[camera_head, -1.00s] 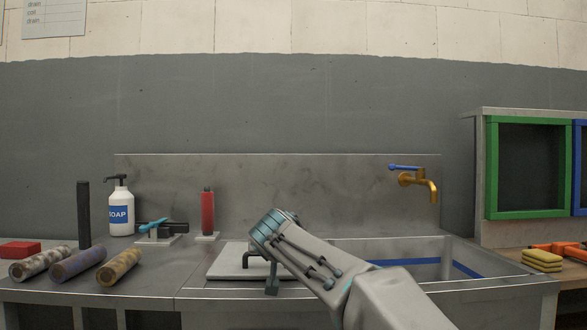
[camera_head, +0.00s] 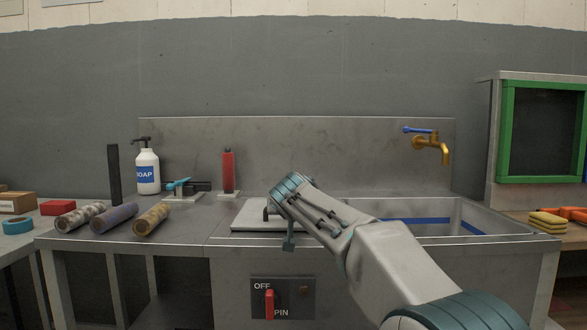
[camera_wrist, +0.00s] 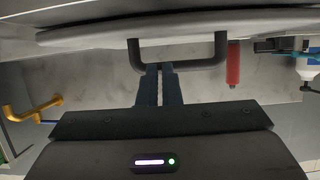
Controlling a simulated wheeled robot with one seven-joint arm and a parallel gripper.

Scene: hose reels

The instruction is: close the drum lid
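The drum lid (camera_head: 246,221) is a pale, flat plate in the counter left of the sink basin. It lies about level; I cannot tell whether it is fully seated. In the wrist view, which is upside down, the lid (camera_wrist: 85,34) shows edge-on at the top, with its dark U-shaped handle (camera_wrist: 203,65). My gripper (camera_wrist: 160,67) has its two dark fingers nearly together, with a thin gap. The fingertips overlap the handle's bar and lie side by side along it, so they appear against it rather than around it. In the head view my gripper (camera_head: 289,243) is at the lid's right part.
A panel marked OFF and SPIN with a red lever (camera_head: 269,303) is below the lid. The sink basin (camera_head: 478,215) is right, under a brass tap (camera_head: 432,144). A soap bottle (camera_head: 148,172), red bottle (camera_head: 228,171) and several rolls (camera_head: 113,218) stand or lie left.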

